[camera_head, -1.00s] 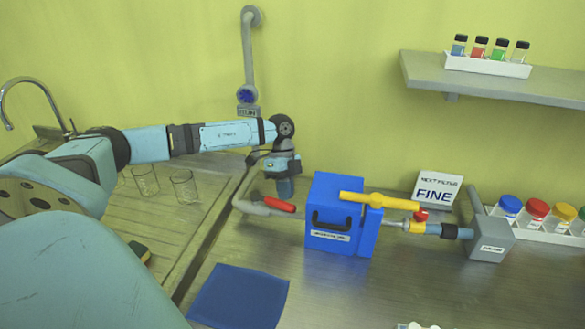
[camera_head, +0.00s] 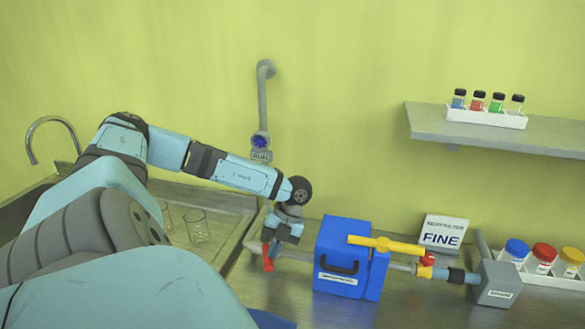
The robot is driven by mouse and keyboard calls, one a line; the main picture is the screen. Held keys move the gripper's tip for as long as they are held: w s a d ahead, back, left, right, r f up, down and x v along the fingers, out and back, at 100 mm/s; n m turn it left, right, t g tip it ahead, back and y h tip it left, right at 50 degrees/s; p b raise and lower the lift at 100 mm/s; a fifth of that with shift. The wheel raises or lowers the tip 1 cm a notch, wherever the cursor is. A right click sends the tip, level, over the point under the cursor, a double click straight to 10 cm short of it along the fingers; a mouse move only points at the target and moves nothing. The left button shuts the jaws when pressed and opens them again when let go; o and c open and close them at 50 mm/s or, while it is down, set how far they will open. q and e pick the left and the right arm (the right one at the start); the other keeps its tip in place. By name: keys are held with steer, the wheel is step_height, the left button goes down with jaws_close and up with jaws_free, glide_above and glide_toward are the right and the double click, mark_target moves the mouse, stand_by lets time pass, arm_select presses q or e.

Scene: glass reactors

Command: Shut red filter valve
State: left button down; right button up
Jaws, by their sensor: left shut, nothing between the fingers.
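The red valve handle (camera_head: 267,257) is on the grey pipe at the left of the blue filter box (camera_head: 328,262). It points down across the pipe, toward the front. My left gripper (camera_head: 275,246) hangs from above right beside the red handle, shut with nothing between its fingers. The fingertips are small and partly lost against the handle and pipe, so I cannot tell if they touch it. My right gripper is not in view.
A grey block (camera_head: 494,283) ends the pipe at right. A "FINE" sign (camera_head: 443,233) and a rack of capped jars (camera_head: 543,278) stand behind. A shelf (camera_head: 480,130) holds small vials. Glass beakers (camera_head: 196,226) stand by the sink at left.

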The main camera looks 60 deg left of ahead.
arm_select(q)
steer(key=shift+s+a+m+y, duration=0.25)
steer(key=shift+s+m+y, duration=0.35)
steer(key=shift+s+m, duration=0.45)
steer(key=shift+s+a+m+b, duration=0.25)
steer(key=shift+s+b, duration=0.1)
steer(key=shift+b, duration=0.1)
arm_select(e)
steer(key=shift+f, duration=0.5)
arm_select(q)
steer(key=shift+s, duration=0.1)
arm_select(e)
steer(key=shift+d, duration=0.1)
